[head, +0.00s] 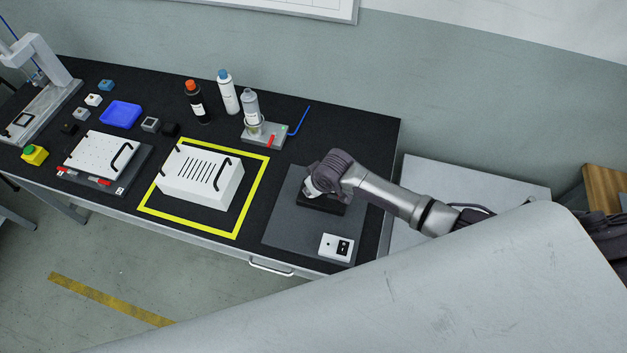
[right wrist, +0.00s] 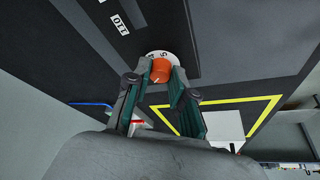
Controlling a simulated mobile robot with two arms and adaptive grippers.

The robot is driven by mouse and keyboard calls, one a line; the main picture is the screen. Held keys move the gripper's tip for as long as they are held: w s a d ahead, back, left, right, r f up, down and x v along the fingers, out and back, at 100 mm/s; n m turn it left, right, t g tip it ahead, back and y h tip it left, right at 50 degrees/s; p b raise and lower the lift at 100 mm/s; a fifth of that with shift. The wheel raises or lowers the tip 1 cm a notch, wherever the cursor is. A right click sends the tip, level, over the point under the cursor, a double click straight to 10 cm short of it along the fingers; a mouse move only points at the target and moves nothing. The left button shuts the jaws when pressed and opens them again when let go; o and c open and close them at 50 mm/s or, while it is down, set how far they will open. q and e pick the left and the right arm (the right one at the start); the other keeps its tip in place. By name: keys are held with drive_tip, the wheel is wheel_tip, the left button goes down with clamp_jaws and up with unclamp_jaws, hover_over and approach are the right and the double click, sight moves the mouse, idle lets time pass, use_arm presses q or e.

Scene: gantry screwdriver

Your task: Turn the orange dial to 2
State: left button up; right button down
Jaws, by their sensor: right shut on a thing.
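The orange dial (right wrist: 161,69) sits on a white round scale plate (right wrist: 147,56) with dark marks, in the right wrist view. The number at its pointer cannot be read. My right gripper (right wrist: 160,74) has its fingertips on both sides of the dial and is shut on it. In the head view my right gripper (head: 318,188) is over a black box (head: 322,204) on a grey mat (head: 283,222), and it hides the dial. A label reading OFF (right wrist: 121,25) shows in the right wrist view. My left gripper is not in view.
A white switch box (head: 336,247) stands at the mat's front. A white vented case (head: 200,177) sits inside a yellow frame (head: 148,209) to the left. Bottles (head: 227,92) and a holder (head: 262,135) with a red part stand behind.

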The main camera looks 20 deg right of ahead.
drive_tip(key=shift+a+r+m+h+p, duration=0.1)
drive_tip(key=shift+m+h+p, duration=0.3)
drive_tip(key=shift+m+p, duration=0.6)
drive_tip(key=shift+m, duration=0.4)
drive_tip(key=c, duration=1)
unclamp_jaws()
drive_tip(key=v, duration=1.2)
drive_tip(key=shift+s, duration=0.15)
drive_tip(key=shift+a, duration=0.1)
